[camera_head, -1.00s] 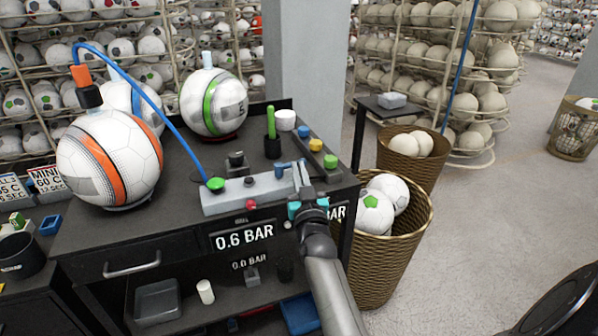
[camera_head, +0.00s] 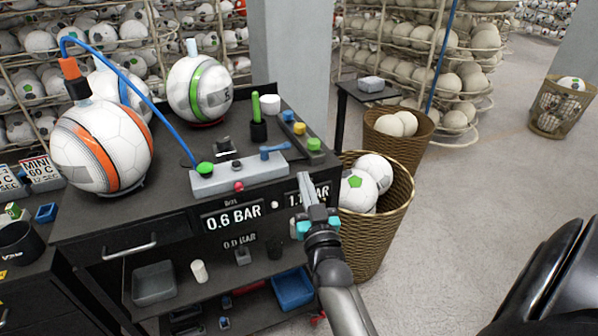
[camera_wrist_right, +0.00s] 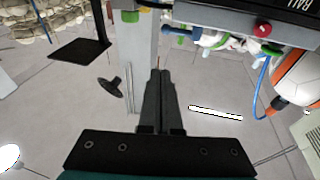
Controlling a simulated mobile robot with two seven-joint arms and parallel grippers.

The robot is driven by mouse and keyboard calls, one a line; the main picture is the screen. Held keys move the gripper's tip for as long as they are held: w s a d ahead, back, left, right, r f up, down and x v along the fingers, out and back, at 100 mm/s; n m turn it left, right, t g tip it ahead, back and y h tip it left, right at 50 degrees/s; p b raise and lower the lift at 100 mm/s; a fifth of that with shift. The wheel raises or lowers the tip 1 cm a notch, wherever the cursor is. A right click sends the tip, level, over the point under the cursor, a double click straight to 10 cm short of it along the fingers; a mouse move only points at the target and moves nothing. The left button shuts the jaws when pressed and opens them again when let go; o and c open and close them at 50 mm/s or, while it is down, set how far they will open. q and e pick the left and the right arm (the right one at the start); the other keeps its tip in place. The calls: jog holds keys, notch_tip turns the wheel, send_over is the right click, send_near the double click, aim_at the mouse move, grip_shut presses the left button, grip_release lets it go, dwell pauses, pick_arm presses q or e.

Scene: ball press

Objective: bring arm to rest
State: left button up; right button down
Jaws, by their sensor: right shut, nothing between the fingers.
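My right gripper (camera_head: 305,180) is shut and empty. It hangs in the air in front of the bench's right front corner, beside the 1.1 BAR label (camera_head: 306,194). My right arm comes up from the bottom of the head view. The control box (camera_head: 240,174) with a green knob, a red button and a blue valve handle (camera_head: 275,148) lies on the bench top, behind and left of the gripper, apart from it. My left gripper does not show.
The bench (camera_head: 110,217) holds an orange-striped ball (camera_head: 100,150) with a blue hose at its top and a green-striped ball (camera_head: 199,90). A wicker basket with balls (camera_head: 378,235) stands close right of the gripper. Open floor (camera_head: 480,210) lies farther right.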

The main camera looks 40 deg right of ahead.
jog(key=s+a+f+n+g+y+b, duration=0.1)
jog(key=s+a+f+g+y, duration=0.2)
jog(key=f, duration=0.8)
jog(key=s+a+f+n+g+y+b, duration=0.15)
jog(key=a+f, duration=0.35)
jog(key=f, duration=0.7)
jog(key=s+a+f+n+g+y+b, duration=0.1)
jog(key=s+a+f+n+g+y, duration=0.25)
jog(key=f, duration=0.75)
jog(key=s+a+f+g+b, duration=0.1)
jog(key=s+a+f+g, duration=0.3)
jog(key=s+f, duration=0.95)
jog(key=s+f+g+b, duration=0.1)
jog(key=s+f+g, duration=0.1)
jog(key=s, duration=0.8)
jog(key=s+f+n+g, duration=0.1)
jog(key=s+f+g, duration=0.2)
jog(key=s, duration=0.6)
notch_tip(320, 180, down, 2)
jog(key=shift+s+d+f+b, duration=0.25)
jog(key=shift+s+d+b, duration=0.1)
jog(key=shift+d+b, duration=0.05)
